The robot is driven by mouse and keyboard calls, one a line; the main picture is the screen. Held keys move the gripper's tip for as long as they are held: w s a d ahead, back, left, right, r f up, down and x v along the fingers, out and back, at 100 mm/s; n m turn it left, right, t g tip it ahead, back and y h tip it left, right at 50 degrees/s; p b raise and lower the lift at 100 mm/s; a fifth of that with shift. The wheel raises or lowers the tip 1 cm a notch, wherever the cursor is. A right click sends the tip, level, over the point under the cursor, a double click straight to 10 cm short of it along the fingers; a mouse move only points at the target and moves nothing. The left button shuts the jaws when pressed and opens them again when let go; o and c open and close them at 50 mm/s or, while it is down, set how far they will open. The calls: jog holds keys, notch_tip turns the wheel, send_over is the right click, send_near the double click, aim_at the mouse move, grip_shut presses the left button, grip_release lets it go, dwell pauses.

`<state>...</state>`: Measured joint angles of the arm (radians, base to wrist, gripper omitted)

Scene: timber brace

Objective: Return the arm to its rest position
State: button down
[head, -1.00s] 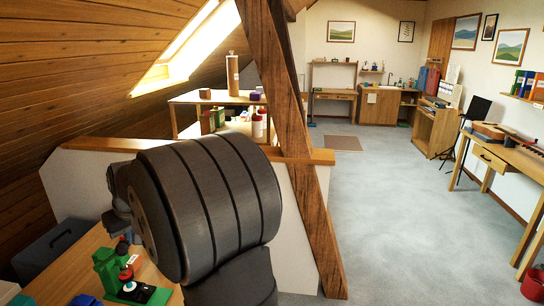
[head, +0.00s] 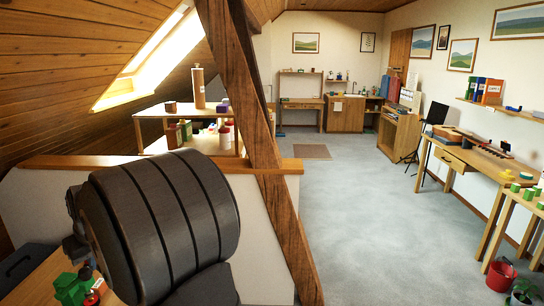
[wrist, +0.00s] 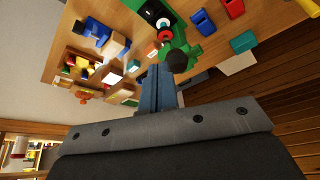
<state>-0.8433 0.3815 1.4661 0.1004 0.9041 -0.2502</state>
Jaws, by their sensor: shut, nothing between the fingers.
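My gripper (wrist: 162,88) shows in the wrist view with its two blue-grey fingers together and nothing between them. It points toward a wooden table (wrist: 190,50) that carries several small things. A green device (wrist: 192,46) with a dark round knob stands just beyond the fingertips; I cannot tell how close they are. In the head view my dark arm link fills the lower left and hides the gripper. The green device (head: 66,287) shows partly at the lower left edge there.
A slanted timber brace (head: 262,150) stands right of my arm, by a low wall with a wooden cap (head: 60,162). Blue bins (wrist: 203,22) lie on the table. The grey floor (head: 370,220) to the right is open. A red bucket (head: 500,275) stands at the lower right.

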notch_tip(320, 180, up, 5)
notch_tip(320, 180, down, 10)
jog(key=shift+a+f, duration=0.2)
jog(key=shift+a, duration=0.15)
dwell(0.4)
jog(key=c, duration=2.2)
grip_release()
